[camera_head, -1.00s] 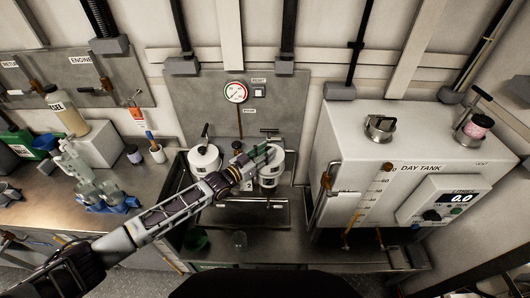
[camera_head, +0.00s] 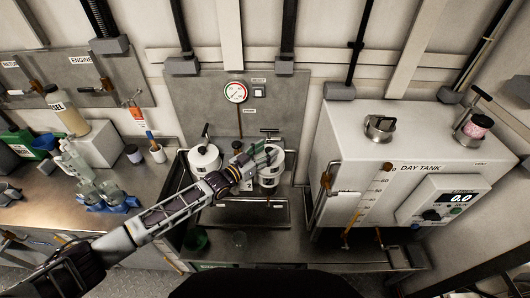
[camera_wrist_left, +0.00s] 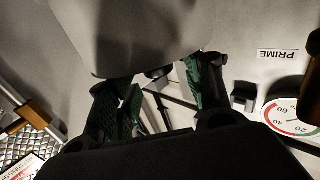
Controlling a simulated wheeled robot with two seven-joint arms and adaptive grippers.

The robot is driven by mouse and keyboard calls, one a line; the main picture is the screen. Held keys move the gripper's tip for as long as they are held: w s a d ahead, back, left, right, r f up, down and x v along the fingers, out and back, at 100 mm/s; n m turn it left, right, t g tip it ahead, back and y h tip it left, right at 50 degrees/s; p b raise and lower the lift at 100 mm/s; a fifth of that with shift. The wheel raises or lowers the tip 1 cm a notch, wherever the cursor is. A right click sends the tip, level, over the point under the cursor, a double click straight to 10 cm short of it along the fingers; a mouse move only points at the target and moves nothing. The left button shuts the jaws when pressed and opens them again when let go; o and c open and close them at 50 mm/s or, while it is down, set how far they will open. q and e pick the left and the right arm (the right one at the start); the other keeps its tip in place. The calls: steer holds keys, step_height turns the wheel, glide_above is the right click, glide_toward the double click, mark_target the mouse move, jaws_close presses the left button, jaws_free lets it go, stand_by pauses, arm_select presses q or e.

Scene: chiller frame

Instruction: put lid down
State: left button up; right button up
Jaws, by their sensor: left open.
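Two white canisters stand side by side in the dark tray below the grey wall panel in the head view. The left canister (camera_head: 204,160) has a dark handle on top. The right canister (camera_head: 270,172) has a dark T-handle above it; I cannot make out its lid as a separate piece. My left gripper (camera_head: 259,156) is at the upper left side of the right canister and hides part of its top. In the left wrist view the green-padded fingers (camera_wrist_left: 165,95) are apart, with a pale rounded surface (camera_wrist_left: 145,40) close beyond them. My right gripper is out of view.
The white day tank (camera_head: 380,165) stands close on the right. A pressure gauge (camera_head: 235,92) is on the panel behind. Bottles and a blue-based glass set (camera_head: 100,192) occupy the left bench.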

arm_select(q)
steer(key=shift+r, duration=0.35)
steer(key=v, duration=1.2)
steer(key=shift+b, duration=0.35)
steer(key=shift+d, duration=0.15)
